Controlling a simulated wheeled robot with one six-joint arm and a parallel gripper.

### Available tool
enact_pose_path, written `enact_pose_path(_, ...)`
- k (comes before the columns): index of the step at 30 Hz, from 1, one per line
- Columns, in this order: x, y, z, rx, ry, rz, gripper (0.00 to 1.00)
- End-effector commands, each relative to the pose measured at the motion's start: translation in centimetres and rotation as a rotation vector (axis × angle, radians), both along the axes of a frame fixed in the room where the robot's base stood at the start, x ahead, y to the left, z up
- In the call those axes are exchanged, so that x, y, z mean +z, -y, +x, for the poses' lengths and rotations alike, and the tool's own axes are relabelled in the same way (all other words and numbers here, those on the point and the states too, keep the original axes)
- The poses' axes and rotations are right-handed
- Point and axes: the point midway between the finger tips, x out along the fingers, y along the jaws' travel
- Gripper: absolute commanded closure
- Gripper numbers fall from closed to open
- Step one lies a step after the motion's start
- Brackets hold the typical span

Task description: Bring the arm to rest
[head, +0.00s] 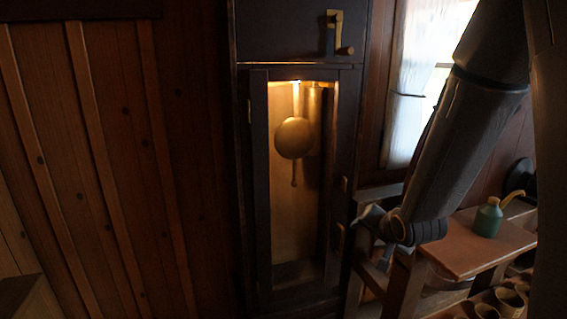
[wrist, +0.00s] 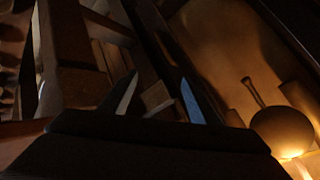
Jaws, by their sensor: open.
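My arm comes down from the upper right in the head view, with its wrist end low beside the dark cabinet (head: 300,55). My gripper (head: 370,222) is in front of the cabinet's right side, partly hard to make out in the dark. In the wrist view my gripper (wrist: 158,98) shows two fingertips standing apart with nothing between them. It is open and empty. A wooden frame or shelf is behind the fingertips.
A lit glass-fronted compartment in the cabinet holds a round, stemmed object (head: 293,138), also in the wrist view (wrist: 283,130). A wooden bench (head: 470,255) with a green oil can (head: 487,218) stands at right, several spool-like pieces (head: 508,300) below it. A window is behind my arm.

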Motion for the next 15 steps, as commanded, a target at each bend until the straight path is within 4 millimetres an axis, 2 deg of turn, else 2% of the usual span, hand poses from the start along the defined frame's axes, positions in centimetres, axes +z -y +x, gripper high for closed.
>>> enact_pose_path(3, -0.9, -0.6, -4.3, 0.098, -0.176, -0.158, 0.44)
enact_pose_path(9, -1.8, -2.2, -13.0, 0.331, -0.473, -0.321, 0.44)
enact_pose_path(12, -1.8, -3.2, -16.8, 0.449, -0.583, -0.353, 0.44)
enact_pose_path(15, -1.6, -3.9, -19.4, 0.536, -0.653, -0.364, 0.44)
